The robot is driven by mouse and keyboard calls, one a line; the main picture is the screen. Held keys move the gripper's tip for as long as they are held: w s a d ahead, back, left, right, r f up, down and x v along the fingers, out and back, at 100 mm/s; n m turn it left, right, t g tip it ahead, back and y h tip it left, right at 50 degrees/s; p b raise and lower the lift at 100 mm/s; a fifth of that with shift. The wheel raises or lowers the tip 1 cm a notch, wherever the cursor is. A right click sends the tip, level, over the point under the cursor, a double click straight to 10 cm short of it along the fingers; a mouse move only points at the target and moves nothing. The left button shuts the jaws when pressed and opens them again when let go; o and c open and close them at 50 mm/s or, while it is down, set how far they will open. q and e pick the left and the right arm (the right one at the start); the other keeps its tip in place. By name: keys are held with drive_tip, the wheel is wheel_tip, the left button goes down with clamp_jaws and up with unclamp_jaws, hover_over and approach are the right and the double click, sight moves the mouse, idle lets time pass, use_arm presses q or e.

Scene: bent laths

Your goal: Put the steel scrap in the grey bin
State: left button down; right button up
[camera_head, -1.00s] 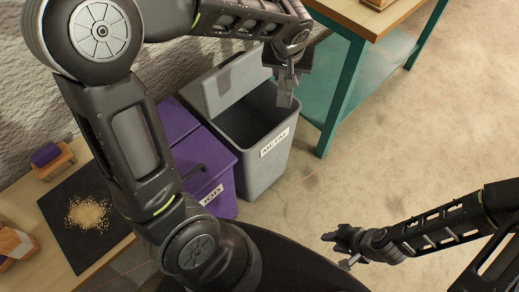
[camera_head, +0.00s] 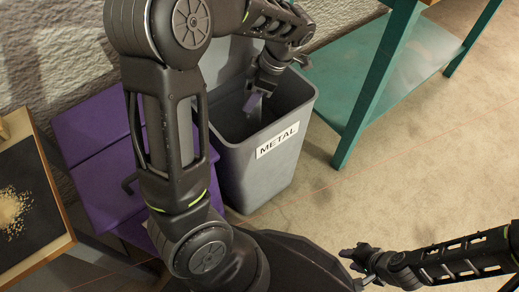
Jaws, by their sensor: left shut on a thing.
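The grey bin (camera_head: 235,160), labelled METAL, stands open with its lid raised behind it. My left gripper (camera_head: 254,98) is over the bin's mouth, pointing down. It is shut on a small greyish piece, the steel scrap (camera_head: 252,103), which shows against the dark inside of the bin. The scrap's lower end and the bin floor are hard to make out. My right gripper (camera_head: 352,267) is low at the bottom right, away from the bin, with its fingers apart and nothing seen between them.
A purple bin (camera_head: 95,125) stands left of the grey bin, partly behind my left arm. A teal-framed table (camera_head: 375,95) with a low shelf is at the right. A wooden table (camera_head: 55,215) with a dark mat and shavings is at the left. Floor at the right is clear.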

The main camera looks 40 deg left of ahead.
use_arm(q)
wheel_tip(320, 180, down, 14)
drive_tip(key=b, duration=0.5)
drive_tip(key=shift+r, duration=0.1)
drive_tip(key=a, duration=0.1)
drive_tip(key=s+a+b, duration=0.1)
drive_tip(key=a+f+b, duration=0.1)
drive_tip(key=shift+s+a+f, duration=0.1)
drive_tip(key=shift+s+a, duration=0.15)
drive_tip(key=shift+s, duration=0.15)
